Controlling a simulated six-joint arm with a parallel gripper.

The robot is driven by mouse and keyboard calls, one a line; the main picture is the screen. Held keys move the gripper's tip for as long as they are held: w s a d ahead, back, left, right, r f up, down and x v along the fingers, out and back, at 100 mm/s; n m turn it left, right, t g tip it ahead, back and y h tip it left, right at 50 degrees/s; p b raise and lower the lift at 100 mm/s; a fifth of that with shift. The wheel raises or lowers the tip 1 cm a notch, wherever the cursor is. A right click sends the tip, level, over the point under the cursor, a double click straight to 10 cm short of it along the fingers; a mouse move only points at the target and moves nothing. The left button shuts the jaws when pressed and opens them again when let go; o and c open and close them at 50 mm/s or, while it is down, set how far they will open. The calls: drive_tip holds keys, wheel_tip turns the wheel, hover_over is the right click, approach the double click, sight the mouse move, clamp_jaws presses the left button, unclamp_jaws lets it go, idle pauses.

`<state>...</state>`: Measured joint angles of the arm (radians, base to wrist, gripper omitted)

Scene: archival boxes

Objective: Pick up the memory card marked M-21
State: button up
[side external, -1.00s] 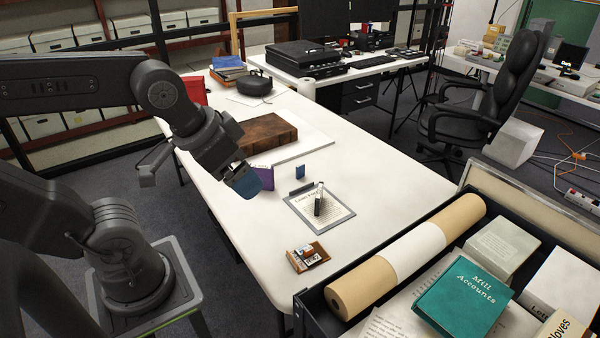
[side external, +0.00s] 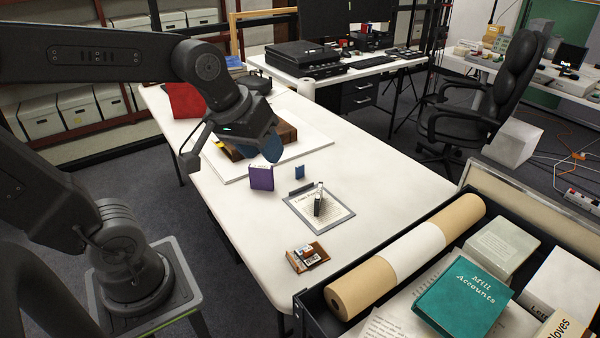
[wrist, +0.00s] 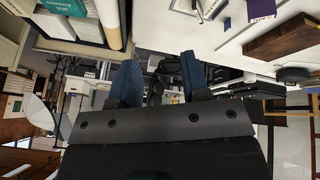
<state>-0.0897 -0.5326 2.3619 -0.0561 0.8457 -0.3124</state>
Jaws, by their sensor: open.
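I cannot read the mark M-21 on anything in view. A small blue upright piece (side external: 300,172) stands on the white table, and it also shows in the wrist view (wrist: 227,23); I cannot tell whether it is the memory card. My gripper (side external: 266,150) is above the table, in front of the brown book and just above a purple box (side external: 261,179). In the wrist view its two blue fingers (wrist: 160,80) are apart with nothing between them. The purple box shows at the top of the wrist view (wrist: 261,10).
A clipboard (side external: 336,223) holds a paper with a small dark upright object (side external: 318,206) on it. The brown book (side external: 287,131) lies behind. A crate (side external: 303,307) stands at the right.

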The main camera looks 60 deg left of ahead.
drive_tip(key=w+a+f+n, duration=0.2)
drive_tip(key=w+a+n, duration=0.4)
drive_tip(key=w+n, duration=0.4)
drive_tip(key=n+g, duration=0.1)
drive_tip(key=n, duration=2.1)
hover_over(298, 166)
drive_tip(key=s, duration=0.5)
wheel_tip(298, 166, down, 22)
drive_tip(key=r, duration=0.1)
drive_tip(key=shift+y, duration=0.3)
drive_tip(key=x, duration=0.8)
drive_tip(key=shift+w+d+f, duration=0.2)
drive_tip(key=shift+x, duration=2.95)
drive_tip(key=shift+w+d+r, duration=0.1)
drive_tip(key=shift+d, duration=0.05)
clamp_jaws()
